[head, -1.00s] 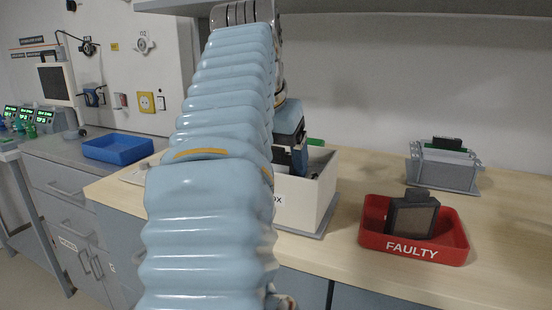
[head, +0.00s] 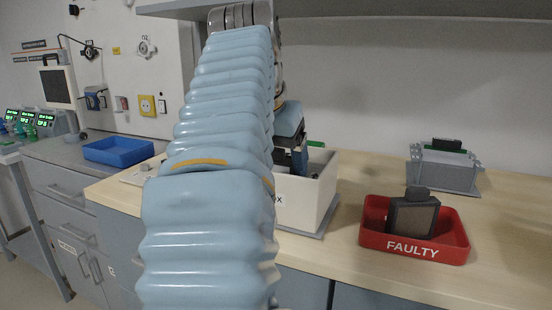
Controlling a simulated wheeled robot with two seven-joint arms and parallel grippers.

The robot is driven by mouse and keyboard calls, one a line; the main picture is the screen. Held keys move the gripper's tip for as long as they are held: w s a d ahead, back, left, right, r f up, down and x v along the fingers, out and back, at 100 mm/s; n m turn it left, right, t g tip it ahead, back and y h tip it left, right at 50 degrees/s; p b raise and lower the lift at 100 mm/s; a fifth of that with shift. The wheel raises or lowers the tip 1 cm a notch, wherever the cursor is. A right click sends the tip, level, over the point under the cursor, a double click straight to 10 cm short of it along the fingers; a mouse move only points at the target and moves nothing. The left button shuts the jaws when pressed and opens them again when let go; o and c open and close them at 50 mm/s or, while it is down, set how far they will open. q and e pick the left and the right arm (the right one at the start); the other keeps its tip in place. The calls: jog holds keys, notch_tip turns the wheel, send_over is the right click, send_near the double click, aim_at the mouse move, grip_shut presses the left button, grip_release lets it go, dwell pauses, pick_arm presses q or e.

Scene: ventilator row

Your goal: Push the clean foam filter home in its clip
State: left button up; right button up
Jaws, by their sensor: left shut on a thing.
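My left arm crosses the middle of the head view and hides much of the bench behind it. My left gripper (head: 298,158) is at the white open box (head: 310,200), pointing down over its inside. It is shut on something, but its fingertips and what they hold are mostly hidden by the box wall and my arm. I cannot make out the clean foam filter or its clip clearly. My right gripper is not in view.
A red tray marked FAULTY (head: 366,238) holds a dark framed part (head: 412,215). A grey holder (head: 443,172) with a green and black piece stands at the back right. A blue tray (head: 118,151) is at the left. Bare wooden bench lies at the right.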

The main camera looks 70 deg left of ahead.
pick_arm(q)
jog(key=shift+s+f+h, duration=0.1)
jog(key=shift+f+h, duration=0.2)
jog(key=shift+f, duration=0.85)
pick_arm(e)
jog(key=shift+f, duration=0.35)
pick_arm(q)
jog(key=o, duration=1)
jog(key=shift+c, duration=0.2)
jog(key=shift+r, duration=0.1)
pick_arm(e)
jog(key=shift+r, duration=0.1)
pick_arm(q)
notch_tip(320, 180, up, 5)
jog(key=p, duration=0.5)
jog(key=shift+a+r+p, duration=0.1)
jog(key=shift+r+p, duration=0.1)
jog(key=shift+p, duration=0.15)
jog(key=shift+r, duration=1)
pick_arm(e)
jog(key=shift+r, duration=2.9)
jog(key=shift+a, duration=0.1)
